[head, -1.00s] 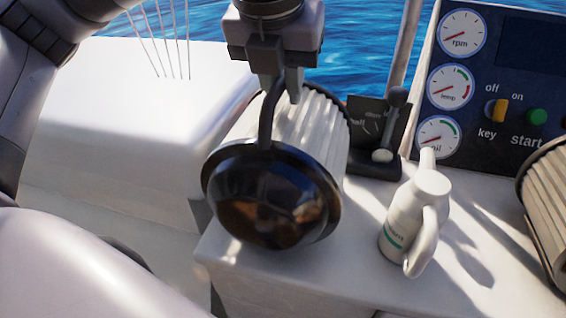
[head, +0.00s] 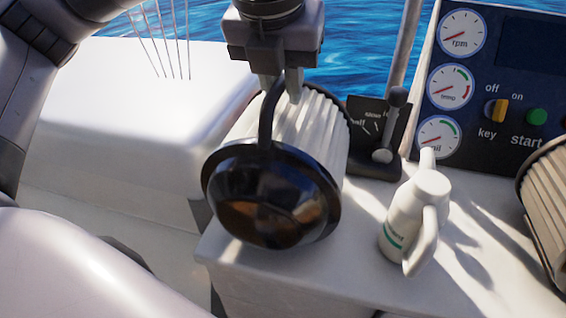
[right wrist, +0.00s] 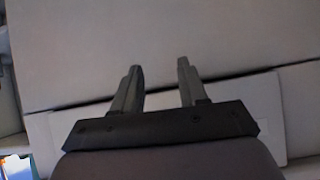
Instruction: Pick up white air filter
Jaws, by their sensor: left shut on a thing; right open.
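A white pleated air filter (head: 313,125) with a black round end cap (head: 272,200) and a black handle (head: 266,115) is at the middle of the head view, at the white counter's left end. My left gripper (head: 281,92) is above it, shut on the handle. I cannot tell whether the filter touches the counter. A second, beige pleated filter (head: 548,205) is cut off at the right edge. My right gripper (right wrist: 158,80) is open and empty in the right wrist view, in front of pale surfaces.
A white jug-shaped bottle (head: 410,215) stands on the counter (head: 340,285) right of the held filter. A throttle lever (head: 388,125) is just behind. A dark gauge panel (head: 478,80) with a yellow key switch and green start button stands at the back right.

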